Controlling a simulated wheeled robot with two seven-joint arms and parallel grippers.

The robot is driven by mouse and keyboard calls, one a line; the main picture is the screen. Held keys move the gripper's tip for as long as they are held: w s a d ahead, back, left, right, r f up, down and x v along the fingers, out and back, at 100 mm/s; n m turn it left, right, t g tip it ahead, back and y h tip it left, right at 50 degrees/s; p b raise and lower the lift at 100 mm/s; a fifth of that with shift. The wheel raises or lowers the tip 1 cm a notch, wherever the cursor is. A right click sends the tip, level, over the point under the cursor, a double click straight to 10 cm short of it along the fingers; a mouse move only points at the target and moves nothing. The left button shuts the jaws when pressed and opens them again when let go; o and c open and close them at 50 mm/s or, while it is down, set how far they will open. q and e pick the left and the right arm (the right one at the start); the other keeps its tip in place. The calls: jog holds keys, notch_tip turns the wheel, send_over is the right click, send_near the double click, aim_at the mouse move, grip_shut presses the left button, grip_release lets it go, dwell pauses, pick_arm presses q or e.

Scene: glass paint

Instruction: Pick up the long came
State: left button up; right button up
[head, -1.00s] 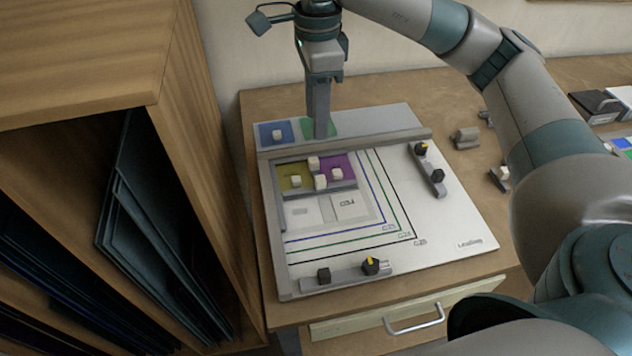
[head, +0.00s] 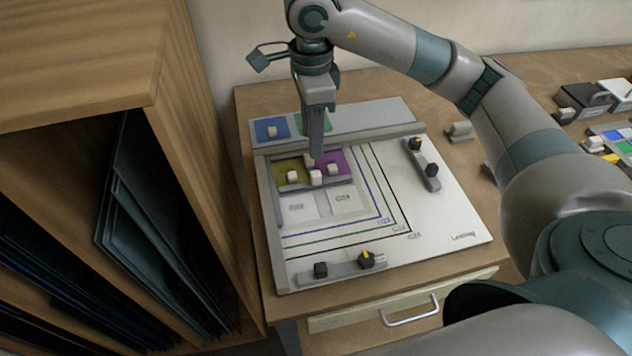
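A grey strip (head: 296,187), which looks like a long came, lies along the front edge of the yellow glass (head: 284,167) and purple glass (head: 342,160) on the white board. A white block (head: 316,177) stands near the strip's middle. My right gripper (head: 315,154) points straight down, its tip at another white block (head: 309,161) near the back of the join between the two panes. The fingers show edge-on, so I cannot tell whether they are open or touch that block, which they partly hide. My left gripper is not in view.
A raised grey fence (head: 385,136) crosses the board's back, with blue glass (head: 272,130) behind it. Clamp bars with dark knobs lie at the right (head: 424,165) and front (head: 342,270). A wooden rack (head: 190,165) stands close on the left. The board's front right is clear.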

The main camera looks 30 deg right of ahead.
jog(key=p, duration=0.2)
send_over(316, 173)
jog(key=f, duration=0.3)
jog(key=a+f, duration=0.1)
jog(key=f, duration=0.1)
jog(key=shift+s+f, duration=0.2)
jog(key=shift+f, duration=0.6)
jog(key=shift+d+f+p, duration=0.3)
jog(key=shift+f+p, duration=0.35)
jog(key=shift+p, duration=0.05)
jog(key=f, duration=0.1)
jog(key=f+p, duration=0.1)
jog(key=f, duration=0.1)
jog(key=shift+w+d+p, duration=0.1)
jog(key=shift+d+p, duration=0.1)
jog(key=shift+p, duration=0.1)
jog(key=shift+f, duration=0.45)
